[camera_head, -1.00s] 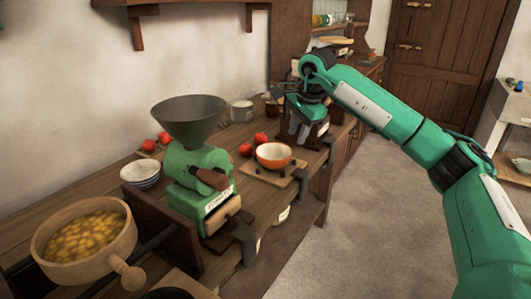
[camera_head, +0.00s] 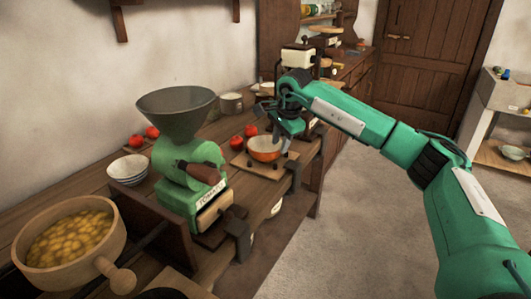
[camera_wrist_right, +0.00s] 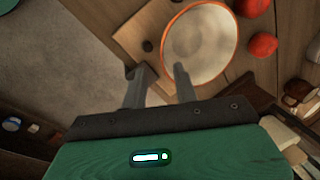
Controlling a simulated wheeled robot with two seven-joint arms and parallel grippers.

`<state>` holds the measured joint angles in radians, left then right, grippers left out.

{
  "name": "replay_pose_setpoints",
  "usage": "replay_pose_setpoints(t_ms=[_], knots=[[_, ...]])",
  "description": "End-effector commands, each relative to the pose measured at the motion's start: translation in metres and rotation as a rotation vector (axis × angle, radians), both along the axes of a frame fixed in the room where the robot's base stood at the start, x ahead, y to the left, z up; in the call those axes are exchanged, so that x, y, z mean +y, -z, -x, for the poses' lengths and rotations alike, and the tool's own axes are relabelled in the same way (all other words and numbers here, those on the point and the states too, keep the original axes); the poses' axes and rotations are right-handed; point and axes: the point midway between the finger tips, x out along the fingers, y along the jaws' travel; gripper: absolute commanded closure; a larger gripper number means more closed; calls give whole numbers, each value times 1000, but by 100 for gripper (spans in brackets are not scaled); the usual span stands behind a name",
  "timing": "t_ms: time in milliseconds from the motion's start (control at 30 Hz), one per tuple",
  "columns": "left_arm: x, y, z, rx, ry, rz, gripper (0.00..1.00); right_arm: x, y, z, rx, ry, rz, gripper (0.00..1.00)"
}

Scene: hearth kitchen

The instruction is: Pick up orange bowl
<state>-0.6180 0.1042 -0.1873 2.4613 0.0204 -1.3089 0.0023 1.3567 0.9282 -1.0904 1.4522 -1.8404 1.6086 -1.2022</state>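The orange bowl (camera_head: 263,154), with a pale inside, stands upright on a small wooden board (camera_head: 241,161) on the counter. It also shows in the right wrist view (camera_wrist_right: 203,45). My right gripper (camera_head: 281,143) is at the bowl's right side in the head view, pointing down. In the right wrist view its two fingers (camera_wrist_right: 160,76) are apart with nothing held between them. One fingertip overlaps the bowl's near rim and the other lies outside it; whether either touches the bowl I cannot tell. My left gripper is out of view.
Red tomatoes (camera_head: 236,142) lie beside the board. A green mill (camera_head: 180,175) with a grey funnel stands left of it. A white bowl (camera_head: 128,169) and a pot of yellow food (camera_head: 70,240) stand further left. Open floor (camera_head: 350,230) lies to the right.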

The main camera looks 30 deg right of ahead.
Motion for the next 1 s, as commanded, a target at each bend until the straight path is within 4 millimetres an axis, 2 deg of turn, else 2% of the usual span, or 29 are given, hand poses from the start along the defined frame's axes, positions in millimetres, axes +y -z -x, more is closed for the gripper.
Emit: replay_pose_setpoints(t_ms=[233, 500, 667, 1000], knots=[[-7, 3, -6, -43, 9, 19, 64, 0, 35, -15, 2, 1, 0, 70], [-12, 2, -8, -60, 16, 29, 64, 0, 41, -17, 0, 0, 0, 70], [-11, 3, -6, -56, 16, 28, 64, 0, 41, -17, 0, 1, 0, 100], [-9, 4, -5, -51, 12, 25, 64, -1, 39, -17, -1, 1, 0, 100]])
